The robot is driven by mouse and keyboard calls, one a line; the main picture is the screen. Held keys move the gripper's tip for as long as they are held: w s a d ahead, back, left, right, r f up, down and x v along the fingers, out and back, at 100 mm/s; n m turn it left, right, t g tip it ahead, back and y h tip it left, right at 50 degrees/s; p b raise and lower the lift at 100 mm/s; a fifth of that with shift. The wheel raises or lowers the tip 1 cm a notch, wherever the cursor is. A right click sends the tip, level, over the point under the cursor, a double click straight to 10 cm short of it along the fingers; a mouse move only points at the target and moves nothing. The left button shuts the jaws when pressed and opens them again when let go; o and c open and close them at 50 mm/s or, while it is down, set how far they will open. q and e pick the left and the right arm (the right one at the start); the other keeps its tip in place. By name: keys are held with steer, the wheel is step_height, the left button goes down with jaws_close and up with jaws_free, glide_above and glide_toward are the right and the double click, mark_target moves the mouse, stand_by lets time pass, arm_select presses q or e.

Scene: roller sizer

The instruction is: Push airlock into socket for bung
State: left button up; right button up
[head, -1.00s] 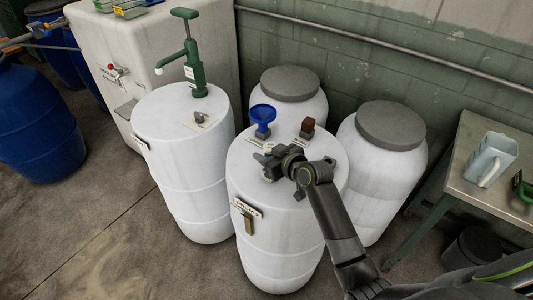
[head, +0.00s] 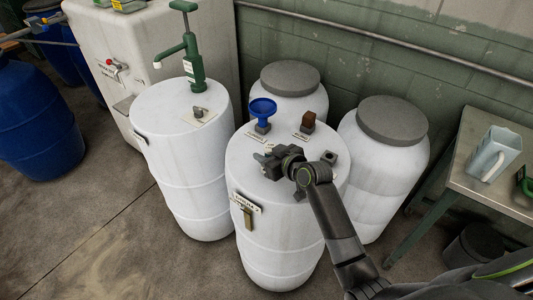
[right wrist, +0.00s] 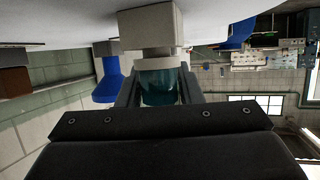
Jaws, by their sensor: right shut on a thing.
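My right gripper (head: 266,160) is low over the near white drum (head: 270,230), left of its top's middle. In the right wrist view its fingers (right wrist: 159,92) are shut on the airlock (right wrist: 160,82), a teal see-through body with a pale collar. The airlock's collar end points at a pale grey square block (right wrist: 150,25) by the drum top, with a short grey stem between them. I cannot tell how deep it sits. In the head view the gripper hides most of the airlock and block. My left gripper is not in view.
A blue funnel-shaped part (head: 262,108) and a brown-topped block (head: 308,121) stand behind my gripper on the drum top. A small dark square fitting (head: 329,157) is beside my right arm. A drum with a green pump (head: 191,60) stands left; grey-lidded drums (head: 393,120) stand behind.

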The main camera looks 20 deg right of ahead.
steer(key=shift+f, duration=0.25)
steer(key=o, duration=1)
steer(key=shift+o, duration=0.2)
steer(key=shift+s, duration=0.1)
steer(key=b+v, duration=0.1)
steer(key=v, duration=1.6)
steer(key=shift+r, duration=0.2)
steer(key=shift+s, duration=0.1)
